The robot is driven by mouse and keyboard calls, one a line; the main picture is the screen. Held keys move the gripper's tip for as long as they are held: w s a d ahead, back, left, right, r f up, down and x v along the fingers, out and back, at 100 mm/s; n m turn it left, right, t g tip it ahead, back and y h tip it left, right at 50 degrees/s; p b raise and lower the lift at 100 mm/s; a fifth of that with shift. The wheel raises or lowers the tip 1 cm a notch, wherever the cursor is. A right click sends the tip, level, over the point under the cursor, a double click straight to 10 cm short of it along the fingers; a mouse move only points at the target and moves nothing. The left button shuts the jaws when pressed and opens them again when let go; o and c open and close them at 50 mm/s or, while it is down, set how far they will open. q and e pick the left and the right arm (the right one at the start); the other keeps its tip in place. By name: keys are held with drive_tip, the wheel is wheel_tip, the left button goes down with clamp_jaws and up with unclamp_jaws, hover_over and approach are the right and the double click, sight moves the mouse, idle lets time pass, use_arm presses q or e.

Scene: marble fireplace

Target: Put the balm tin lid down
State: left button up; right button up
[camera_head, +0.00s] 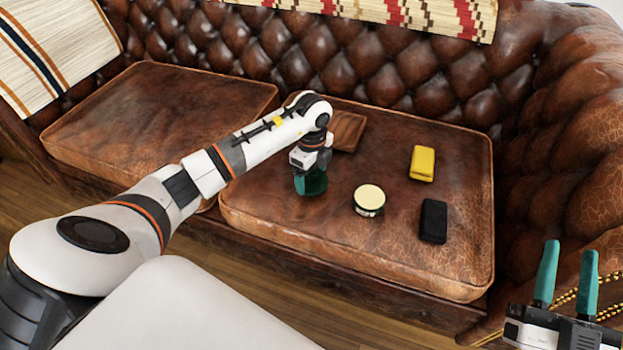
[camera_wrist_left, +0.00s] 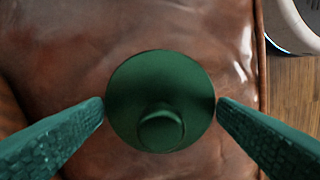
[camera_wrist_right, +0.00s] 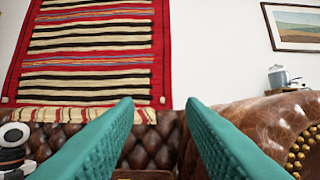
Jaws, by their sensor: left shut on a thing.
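The balm tin lid (camera_wrist_left: 160,85) is a round dark green disc with a round knob, gripped at its edges between the two fingers of my left gripper (camera_wrist_left: 160,104) in the left wrist view. In the head view my left gripper (camera_head: 311,183) points down at the left part of the right seat cushion, with the lid mostly hidden; I cannot tell whether the lid touches the leather. The open balm tin (camera_head: 369,200), dark with a pale cream top, stands on the cushion to the right of it. My right gripper (camera_head: 566,278) is open and empty at the lower right.
A yellow block (camera_head: 423,163) and a black block (camera_head: 433,221) lie on the right cushion (camera_head: 275,225), right of the tin. A brown wooden tray (camera_head: 347,131) lies behind my left gripper. The cushion's front is clear. The tufted backrest (camera_head: 380,65) rises behind.

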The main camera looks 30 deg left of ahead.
use_arm(q)
drive_tip(key=shift+f, duration=0.8)
use_arm(e)
drive_tip(key=shift+s+r+t, duration=0.6)
drive_tip(key=shift+r+t, duration=0.3)
drive_tip(key=shift+r, duration=0.05)
use_arm(q)
drive_tip(key=shift+f, duration=0.15)
drive_tip(key=o, duration=0.9)
